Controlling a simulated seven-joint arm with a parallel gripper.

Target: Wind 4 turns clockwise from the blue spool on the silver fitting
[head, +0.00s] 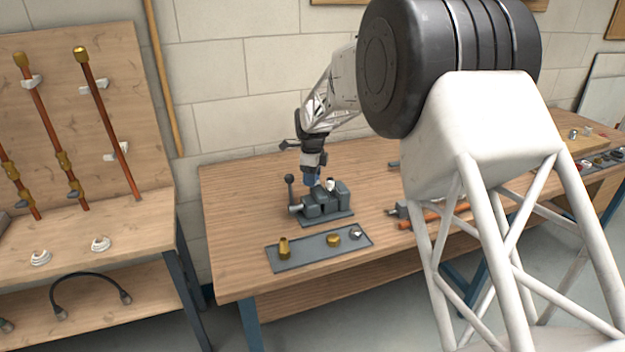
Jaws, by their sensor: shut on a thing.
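My gripper (313,172) points down over the grey bench vise (325,204). It is shut on a small blue thing, which looks like the blue spool (312,181), just above the vise. A small pale silver piece (331,184) stands at the top of the vise, just right of the spool; it may be the silver fitting, but it is too small to be sure. I cannot tell whether the spool touches it, and no thread or tape can be made out. Another silver fitting (355,233) lies at the right end of the grey tray.
The grey tray (307,253) in front of the vise also holds a brass fitting (284,248) and a brass cap (333,240). A dark-knobbed lever (290,190) stands at the vise's left. Copper pipe (425,219) lies to the right. The bench's left end (235,220) is clear.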

